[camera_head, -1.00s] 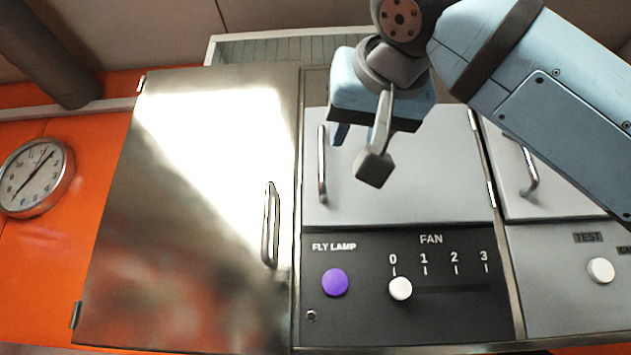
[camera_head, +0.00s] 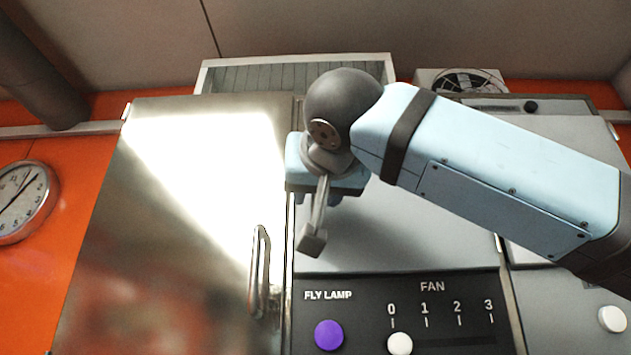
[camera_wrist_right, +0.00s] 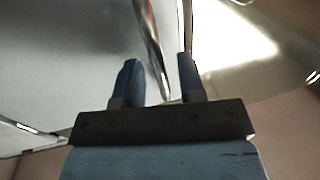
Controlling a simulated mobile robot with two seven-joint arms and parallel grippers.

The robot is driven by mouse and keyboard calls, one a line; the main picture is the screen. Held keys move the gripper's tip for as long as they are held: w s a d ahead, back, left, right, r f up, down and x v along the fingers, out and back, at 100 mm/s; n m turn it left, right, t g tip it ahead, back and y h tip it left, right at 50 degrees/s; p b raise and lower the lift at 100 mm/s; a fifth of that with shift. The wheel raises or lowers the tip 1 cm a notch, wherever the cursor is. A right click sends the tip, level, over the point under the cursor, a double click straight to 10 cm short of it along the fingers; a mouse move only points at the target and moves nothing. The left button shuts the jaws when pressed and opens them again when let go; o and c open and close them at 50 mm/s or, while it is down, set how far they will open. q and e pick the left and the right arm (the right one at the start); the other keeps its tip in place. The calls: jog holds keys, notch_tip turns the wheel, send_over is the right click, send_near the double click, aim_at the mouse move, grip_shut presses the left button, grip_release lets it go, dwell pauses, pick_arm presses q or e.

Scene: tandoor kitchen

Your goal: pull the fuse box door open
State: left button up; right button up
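The pale grey door (camera_head: 425,235) in the middle of the wall unit, above the FAN panel, looks like the fuse box door and is shut. In the right wrist view, the metal handle (camera_wrist_right: 150,45) runs between the two blue fingers of my right gripper (camera_wrist_right: 160,82). The fingers are apart, with a gap visible beside the bar. I cannot tell whether either finger touches it. My left gripper is in neither view.
A tall steel door (camera_head: 165,240) with its own handle (camera_head: 259,272) stands just left. Below are a purple FLY LAMP button (camera_head: 329,335) and a white FAN knob (camera_head: 400,343). A clock (camera_head: 24,202) hangs far left. A vent fan (camera_head: 468,82) sits above right.

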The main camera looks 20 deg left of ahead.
jog(key=shift+w+a, duration=0.25)
jog(key=shift+w, duration=0.35)
grip_shut()
